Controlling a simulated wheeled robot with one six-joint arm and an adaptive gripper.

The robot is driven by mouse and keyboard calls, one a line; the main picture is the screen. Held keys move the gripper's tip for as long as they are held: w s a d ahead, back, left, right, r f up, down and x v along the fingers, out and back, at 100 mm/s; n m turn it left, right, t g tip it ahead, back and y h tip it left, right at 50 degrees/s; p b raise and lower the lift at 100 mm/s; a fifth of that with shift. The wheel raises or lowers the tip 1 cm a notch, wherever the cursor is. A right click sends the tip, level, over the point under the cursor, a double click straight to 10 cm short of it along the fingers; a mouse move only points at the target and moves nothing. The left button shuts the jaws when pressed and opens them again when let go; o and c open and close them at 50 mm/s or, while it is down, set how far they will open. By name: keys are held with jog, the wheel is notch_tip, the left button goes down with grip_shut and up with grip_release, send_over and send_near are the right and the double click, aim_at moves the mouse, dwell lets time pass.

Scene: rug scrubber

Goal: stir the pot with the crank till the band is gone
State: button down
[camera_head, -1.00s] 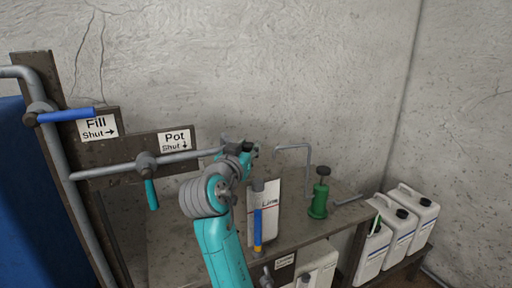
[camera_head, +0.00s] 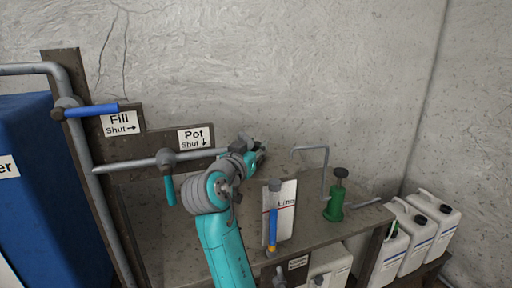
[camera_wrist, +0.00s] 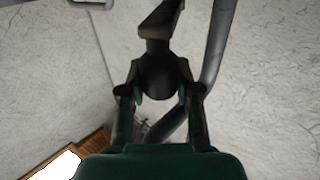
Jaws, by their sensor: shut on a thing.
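My gripper (camera_head: 258,152) is above the table, right of the Pot sign, and seen partly from behind my arm. In the wrist view its fingers (camera_wrist: 158,95) are closed around a dark round knob (camera_wrist: 157,75). A brown arm piece (camera_wrist: 160,20) stands beyond the knob; whether these belong to the crank cannot be made out for certain. A grey bent tube (camera_wrist: 215,55) passes close to the right of the fingers. The pot itself and any band are not recognisable in either view. The Pot sign (camera_head: 195,138) is on a dark board behind the arm.
A valve with a teal lever (camera_head: 170,190) and a blue-lever Fill valve (camera_head: 92,111) are at left, beside a blue tank (camera_head: 40,190). On the table (camera_head: 160,240) are a white Lime-like labelled pack (camera_head: 285,215), a green pump (camera_head: 335,207) and a bent grey rod (camera_head: 325,170). White jugs (camera_head: 435,225) stand at right.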

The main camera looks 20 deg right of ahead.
jog(key=c, duration=0.8)
grip_release()
jog(key=shift+f, duration=0.1)
jog(key=shift+a, duration=0.1)
jog(key=v, duration=1.2)
